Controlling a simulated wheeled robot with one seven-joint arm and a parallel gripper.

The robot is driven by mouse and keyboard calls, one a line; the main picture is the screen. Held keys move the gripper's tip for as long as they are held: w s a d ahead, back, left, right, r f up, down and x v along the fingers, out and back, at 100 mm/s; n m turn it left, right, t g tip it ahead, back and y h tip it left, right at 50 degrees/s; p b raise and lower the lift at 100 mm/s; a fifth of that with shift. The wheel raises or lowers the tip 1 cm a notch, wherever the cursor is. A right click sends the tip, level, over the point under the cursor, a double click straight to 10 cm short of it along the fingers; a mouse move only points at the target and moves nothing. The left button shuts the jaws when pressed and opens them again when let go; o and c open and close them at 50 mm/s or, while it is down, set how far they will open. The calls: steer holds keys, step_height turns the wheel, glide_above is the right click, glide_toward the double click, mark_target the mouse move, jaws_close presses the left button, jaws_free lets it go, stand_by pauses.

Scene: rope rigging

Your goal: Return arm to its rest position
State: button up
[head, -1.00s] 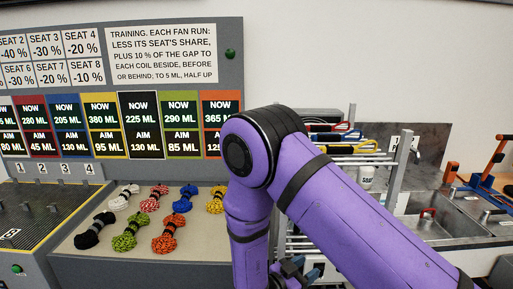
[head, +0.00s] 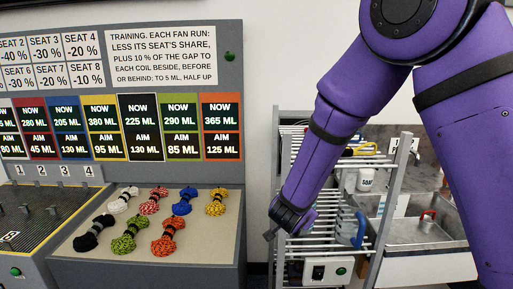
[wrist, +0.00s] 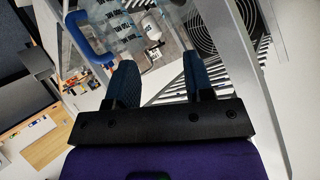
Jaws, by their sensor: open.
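My purple arm reaches down from the upper right in the head view, beside the silver rack (head: 384,215). My gripper (wrist: 160,75) shows in the wrist view with its two dark fingers apart and nothing between them. In the head view the arm's dark end is at the rack's left side, and the fingertips are hard to make out there. I cannot tell whether the gripper touches the rack.
Several coloured rope coils (head: 165,237) lie on the grey bench tray (head: 215,245) at left, below the board of figures (head: 160,57). A blue-handled clear container (head: 351,230) is in the rack, above a box with a green button (head: 341,271). A sink (head: 425,232) is at right.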

steer(key=s+d+r+n+g+y, duration=0.1)
steer(key=s+d+r+n+y, duration=0.2)
steer(key=r, duration=0.6)
steer(key=s+d+r+n+y, duration=0.15)
steer(key=s+r+y, duration=0.3)
steer(key=r, duration=0.45)
steer(key=s+d+r+n+g+h, duration=0.1)
steer(key=s+d, duration=0.5)
steer(key=s, duration=0.6)
steer(key=s+d+r+n+g+h, duration=0.1)
steer(key=s+d+r+n+g, duration=0.2)
steer(key=s, duration=0.9)
steer(key=d+r+n, duration=0.1)
steer(key=d, duration=0.2)
steer(key=shift+s+d+h, duration=0.2)
steer(key=shift+s+h, duration=0.05)
steer(key=shift+h, duration=0.1)
